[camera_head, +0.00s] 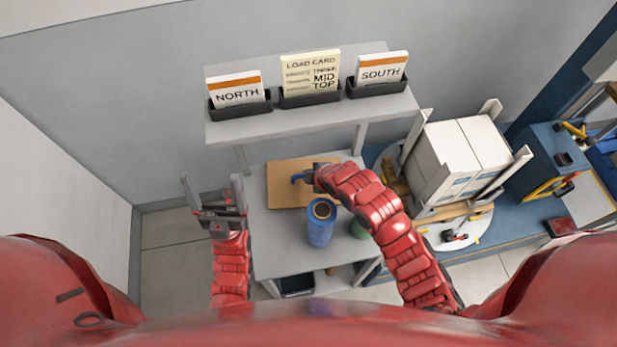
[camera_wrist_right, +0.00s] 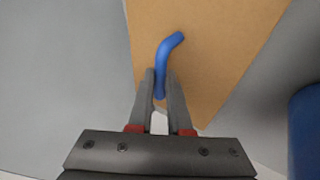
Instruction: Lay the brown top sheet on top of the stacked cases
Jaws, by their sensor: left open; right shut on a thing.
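The brown top sheet (camera_head: 284,194) lies flat over the grey table, and I cannot tell whether it is lifted at all. A bent blue handle (camera_wrist_right: 170,47) stands on the sheet. My right gripper (camera_head: 306,178) is shut on this handle; in the right wrist view its fingers (camera_wrist_right: 161,88) close around the handle's lower end. My left gripper (camera_head: 212,188) is open and empty, left of the table. The stacked cases (camera_head: 447,152), white with blue marks, stand at the right between upright corner posts.
The cases' wooden pallet (camera_head: 447,212) sits on a round white turntable (camera_head: 474,229). A blue roll (camera_head: 320,223) stands on the table (camera_head: 275,240), near a partly hidden green thing (camera_head: 358,229). A shelf (camera_head: 303,121) with three card holders overhangs behind. A blue bench (camera_head: 548,165) stands far right.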

